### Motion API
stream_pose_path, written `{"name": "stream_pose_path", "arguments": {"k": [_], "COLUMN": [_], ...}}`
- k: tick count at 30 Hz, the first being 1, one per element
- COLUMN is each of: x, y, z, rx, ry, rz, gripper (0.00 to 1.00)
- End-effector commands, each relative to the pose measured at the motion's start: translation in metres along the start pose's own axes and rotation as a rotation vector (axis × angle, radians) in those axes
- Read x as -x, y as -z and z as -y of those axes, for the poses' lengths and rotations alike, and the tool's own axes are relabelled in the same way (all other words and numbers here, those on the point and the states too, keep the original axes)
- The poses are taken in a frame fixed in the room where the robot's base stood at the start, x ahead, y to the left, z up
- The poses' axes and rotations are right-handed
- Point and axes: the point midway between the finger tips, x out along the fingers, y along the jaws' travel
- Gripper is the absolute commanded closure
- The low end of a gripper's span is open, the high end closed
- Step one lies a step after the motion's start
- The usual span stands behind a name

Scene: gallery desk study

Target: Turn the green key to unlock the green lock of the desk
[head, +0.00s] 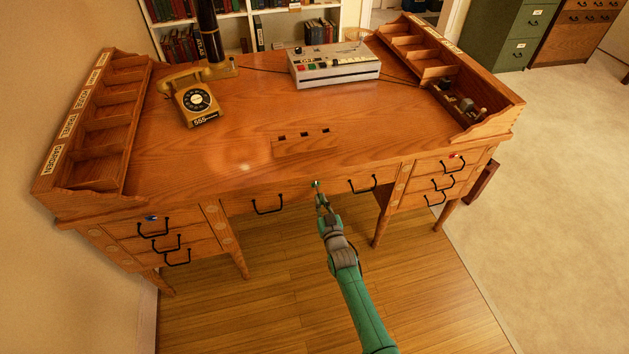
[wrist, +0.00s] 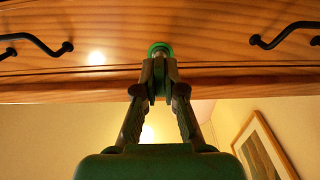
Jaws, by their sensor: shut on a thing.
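The green key (head: 315,183) is at the front of the desk's middle drawer, between two black handles. In the wrist view the round green piece (wrist: 160,48) shows against the wooden drawer front, just beyond my fingertips. I cannot tell key from lock there, and the keyhole is hidden. My gripper (head: 320,196) reaches up to the drawer front from below; in the wrist view its fingers (wrist: 160,75) are closed together on the key. How far the key is turned cannot be told. The desk (head: 225,155) is orange-brown wood.
A blue key (head: 151,218) is at the left top drawer and a red one (head: 456,156) at the right. Black handles (head: 267,205) and (head: 363,184) flank my gripper. A telephone (head: 197,100) and a grey machine (head: 334,66) stand on the desktop. The floor below is clear.

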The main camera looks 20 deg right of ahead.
Motion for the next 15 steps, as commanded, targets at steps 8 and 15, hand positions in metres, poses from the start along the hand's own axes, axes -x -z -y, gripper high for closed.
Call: {"name": "stream_pose_path", "arguments": {"k": [8, 15], "x": [0.0001, -0.0005], "y": [0.0016, 0.0087], "z": [0.0, 0.0001], "rx": [0.0, 0.0], "ry": [0.0, 0.0], "rz": [0.0, -0.005], "gripper": [1.0, 1.0]}}
